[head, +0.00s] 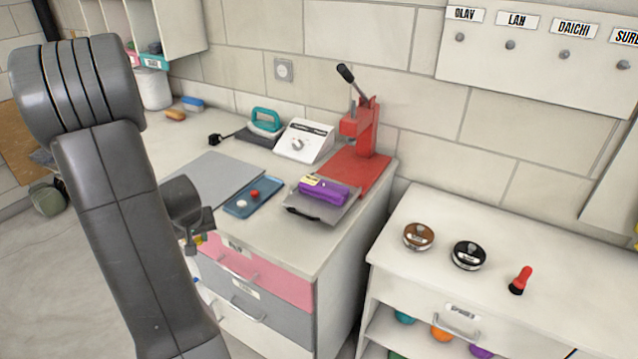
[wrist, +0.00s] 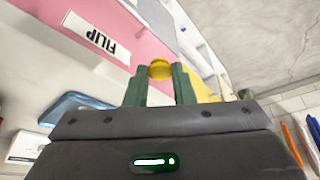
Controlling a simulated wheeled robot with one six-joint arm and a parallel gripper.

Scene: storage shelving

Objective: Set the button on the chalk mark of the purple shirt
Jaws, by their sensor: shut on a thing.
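The purple shirt (head: 322,192) lies folded on a grey tray with a dark handle, in front of the red press. A small yellow tag shows at its upper left; I cannot make out the chalk mark. My gripper (wrist: 160,76) has green fingers shut on a small round yellow button (wrist: 160,67), held at the fingertips. In the head view my gripper (head: 193,240) is in front of the drawer fronts, left of and lower than the shirt. My arm hides part of the counter. The blue tray (head: 236,210) holds a white button (head: 242,204) and a red button (head: 254,193).
The red press (head: 362,135) stands behind the shirt, beside a white dial box (head: 305,141) and a teal iron (head: 264,121). A grey mat (head: 212,172) lies left. Pink and grey drawers are below. Right, a lower cabinet bears two round tins (head: 419,236) and a red-handled stamp (head: 521,280).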

